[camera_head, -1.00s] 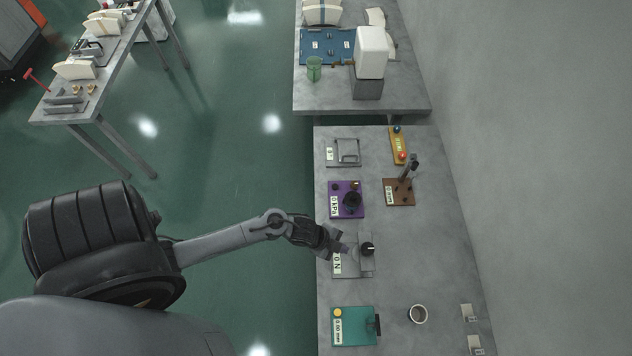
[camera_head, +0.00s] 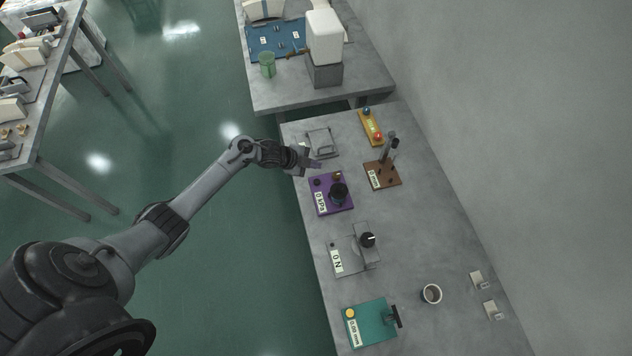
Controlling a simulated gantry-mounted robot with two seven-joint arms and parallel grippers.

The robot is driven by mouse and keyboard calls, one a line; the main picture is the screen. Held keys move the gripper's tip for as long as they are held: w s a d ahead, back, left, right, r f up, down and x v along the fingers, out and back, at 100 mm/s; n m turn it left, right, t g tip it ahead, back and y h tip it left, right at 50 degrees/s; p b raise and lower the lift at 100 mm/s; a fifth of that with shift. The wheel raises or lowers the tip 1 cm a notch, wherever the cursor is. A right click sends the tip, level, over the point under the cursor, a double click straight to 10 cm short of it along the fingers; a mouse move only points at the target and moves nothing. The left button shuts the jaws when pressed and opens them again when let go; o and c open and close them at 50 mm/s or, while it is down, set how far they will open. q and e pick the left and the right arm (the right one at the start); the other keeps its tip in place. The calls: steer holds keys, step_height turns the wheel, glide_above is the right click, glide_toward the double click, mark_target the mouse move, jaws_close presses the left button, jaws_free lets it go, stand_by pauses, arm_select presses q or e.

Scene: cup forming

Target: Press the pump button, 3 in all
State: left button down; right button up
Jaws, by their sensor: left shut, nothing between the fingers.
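The purple station (camera_head: 345,206) with a "0 kPa" label stands near the table's left edge. It carries a dark round part (camera_head: 338,192), a small black knob and a small brownish knob (camera_head: 337,176) near its far edge. I cannot tell for sure which of these is the pump button. My left gripper (camera_head: 316,164) is shut and empty, just beyond the far edge of the purple station and to the left of the brownish knob. It seems apart from the station, though its height is hard to judge. My right gripper is out of view.
A grey clamp-like fixture (camera_head: 320,141) lies just beyond the gripper. A brown stand (camera_head: 384,175) and a yellow button box (camera_head: 371,127) are to the right. The "0 N" station (camera_head: 345,256), teal station (camera_head: 374,325) and a cup (camera_head: 432,294) are nearer.

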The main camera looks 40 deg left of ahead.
mark_target(314, 182)
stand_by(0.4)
arm_select(q)
step_height(314, 182, down, 8)
steer(key=b, duration=0.7)
steer(key=shift+f+b, duration=0.15)
steer(key=shift+b, duration=0.15)
steer(key=shift+f, duration=0.2)
stand_by(0.9)
steer(key=shift+f, duration=0.15)
stand_by(0.6)
